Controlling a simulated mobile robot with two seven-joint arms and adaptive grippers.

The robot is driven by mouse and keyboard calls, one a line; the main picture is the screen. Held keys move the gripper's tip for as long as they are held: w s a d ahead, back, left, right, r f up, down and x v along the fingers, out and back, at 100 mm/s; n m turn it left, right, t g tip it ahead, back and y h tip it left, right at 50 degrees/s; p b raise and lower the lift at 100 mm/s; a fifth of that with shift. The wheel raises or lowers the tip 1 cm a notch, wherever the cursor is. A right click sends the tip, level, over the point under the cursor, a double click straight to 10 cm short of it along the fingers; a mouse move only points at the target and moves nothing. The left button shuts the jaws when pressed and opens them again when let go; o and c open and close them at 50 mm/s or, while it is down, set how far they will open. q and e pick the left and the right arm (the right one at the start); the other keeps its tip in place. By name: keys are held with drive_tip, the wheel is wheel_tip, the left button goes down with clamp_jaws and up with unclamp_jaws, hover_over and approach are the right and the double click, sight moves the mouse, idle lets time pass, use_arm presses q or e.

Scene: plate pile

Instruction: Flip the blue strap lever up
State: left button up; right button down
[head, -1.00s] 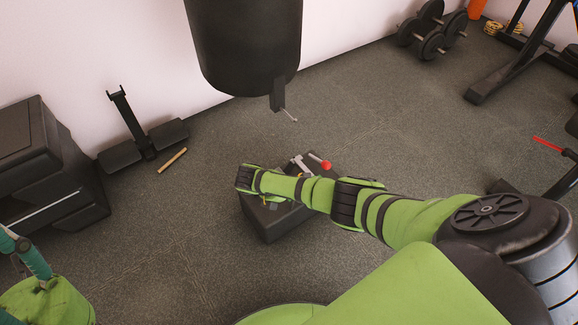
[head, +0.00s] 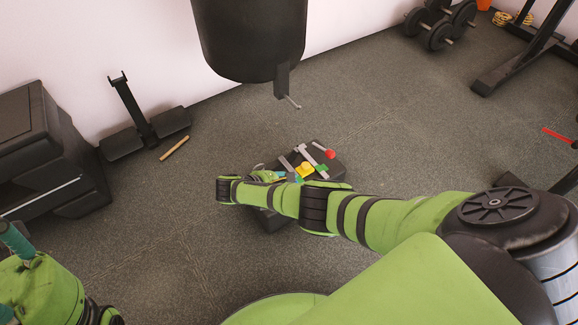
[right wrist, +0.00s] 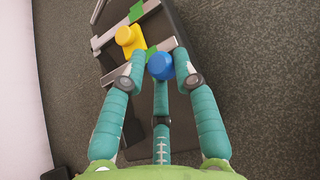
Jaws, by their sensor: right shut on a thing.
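A dark box with several levers on its top (head: 275,222) stands on the floor in the head view, partly covered by my right arm.
A red knob (head: 331,154) is at the right end of the box. A black punching bag (head: 249,40) hangs behind it. A wooden stick (head: 174,148) and a black stand (head: 135,115) are on the left. Open floor surrounds the box.

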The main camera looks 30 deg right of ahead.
drive_tip(key=c, duration=1.1)
unclamp_jaws()
drive_tip(key=shift+s+d+f, duration=0.2)
drive_tip(key=shift+s, duration=0.25)
drive_tip(key=shift+o, duration=0.2)
drive_tip(key=shift+w, duration=0.1)
drive_tip(key=shift+a+r, duration=0.1)
drive_tip(key=shift+w+a+r, duration=0.1)
drive_tip(key=shift+a, duration=0.05)
drive_tip(key=v, duration=1.1)
drive_tip(key=shift+a, duration=0.25)
